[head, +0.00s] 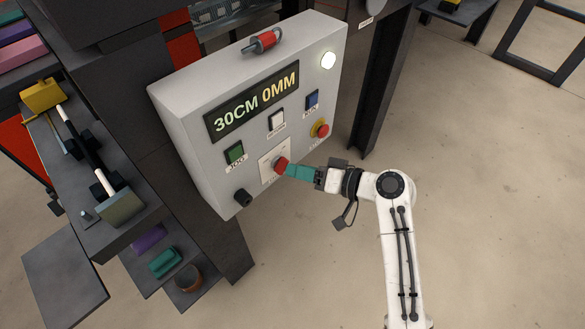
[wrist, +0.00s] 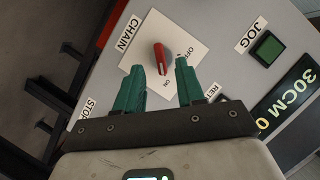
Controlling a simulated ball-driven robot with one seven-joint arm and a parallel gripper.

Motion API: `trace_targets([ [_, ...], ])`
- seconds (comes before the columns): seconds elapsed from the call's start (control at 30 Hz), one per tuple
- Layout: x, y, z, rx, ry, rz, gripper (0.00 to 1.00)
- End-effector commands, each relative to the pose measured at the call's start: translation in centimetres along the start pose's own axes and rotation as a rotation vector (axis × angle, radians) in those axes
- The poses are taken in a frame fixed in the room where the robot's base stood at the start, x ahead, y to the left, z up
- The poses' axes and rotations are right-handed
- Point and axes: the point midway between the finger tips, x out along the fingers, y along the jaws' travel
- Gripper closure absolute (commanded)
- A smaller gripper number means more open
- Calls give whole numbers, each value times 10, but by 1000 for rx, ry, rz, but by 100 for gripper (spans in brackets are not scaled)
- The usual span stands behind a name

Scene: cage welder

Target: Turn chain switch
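The red chain switch (head: 280,163) is on a white plate low on the grey control box. In the wrist view its red handle (wrist: 160,56) stands on the plate (wrist: 184,33) marked CHAIN, OFF and ON. My gripper (head: 289,169) reaches the box from the right, with its teal fingers close to the switch. In the wrist view my gripper (wrist: 159,66) is open, one finger on each side of the handle's near end. A gap shows between each finger and the handle; I cannot tell whether the tips reach its depth.
The box face has a green JOG button (head: 235,152), a white button (head: 277,120), a blue button (head: 312,98), a red stop button (head: 321,129), a black knob (head: 242,197) and a display (head: 252,101) reading 30CM 0MM. Open floor (head: 480,200) is to the right.

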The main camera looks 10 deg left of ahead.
Motion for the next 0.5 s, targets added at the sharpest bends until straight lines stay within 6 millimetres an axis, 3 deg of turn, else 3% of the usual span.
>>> trace_targets([
  [0.2,-44,2,0,1,3,1,62],
  [0.5,-75,1,1,1,0,0,62],
])
